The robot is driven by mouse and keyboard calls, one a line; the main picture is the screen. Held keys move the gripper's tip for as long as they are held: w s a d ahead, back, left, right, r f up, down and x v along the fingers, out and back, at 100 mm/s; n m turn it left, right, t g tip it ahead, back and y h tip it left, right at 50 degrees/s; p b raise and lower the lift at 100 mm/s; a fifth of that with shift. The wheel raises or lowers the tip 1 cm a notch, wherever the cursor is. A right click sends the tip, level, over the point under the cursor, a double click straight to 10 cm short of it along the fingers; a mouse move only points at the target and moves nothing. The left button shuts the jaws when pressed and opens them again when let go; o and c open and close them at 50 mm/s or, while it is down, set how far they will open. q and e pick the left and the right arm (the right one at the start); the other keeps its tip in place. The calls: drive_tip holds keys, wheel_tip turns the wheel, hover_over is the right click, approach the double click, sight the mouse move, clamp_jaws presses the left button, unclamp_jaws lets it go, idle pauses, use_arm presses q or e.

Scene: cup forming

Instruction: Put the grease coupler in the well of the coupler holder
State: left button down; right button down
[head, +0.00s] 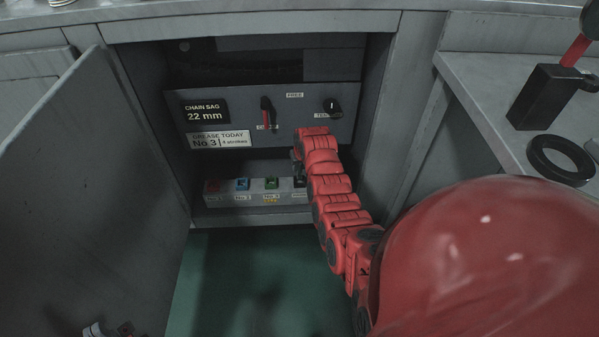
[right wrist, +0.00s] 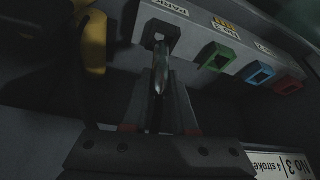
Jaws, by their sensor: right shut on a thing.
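A silvery grease coupler (right wrist: 161,72) stands between the fingers of my right gripper (right wrist: 160,112) in the right wrist view. My right gripper is shut on it. The coupler's far end is at the square black well of the coupler holder (right wrist: 159,34); I cannot tell how deep it sits. In the head view my right gripper (head: 297,163) reaches into the open cabinet, in front of the black well (head: 299,182), and the coupler is hidden. My left gripper (head: 108,330) is partly in view at the bottom left, too cut off to read its jaws.
Green (head: 271,183), blue (head: 242,184) and red (head: 214,187) sockets sit left of the black well on a grey block. A panel with knobs (head: 265,110) is above. The open door (head: 90,180) stands left. A yellow part (right wrist: 95,42) is near the gripper.

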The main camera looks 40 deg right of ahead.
sight(300, 169)
drive_tip(key=shift+f+b, duration=0.4)
drive_tip(key=shift+f, duration=0.95)
drive_tip(key=shift+f, duration=0.15)
drive_tip(key=c, duration=0.7)
unclamp_jaws()
drive_tip(key=shift+r, duration=0.45)
drive_tip(key=p+v, duration=0.3)
drive_tip(key=v, duration=0.8)
drive_tip(key=shift+s+p, duration=0.25)
drive_tip(key=shift+p, duration=0.05)
drive_tip(key=shift+a+r, duration=0.1)
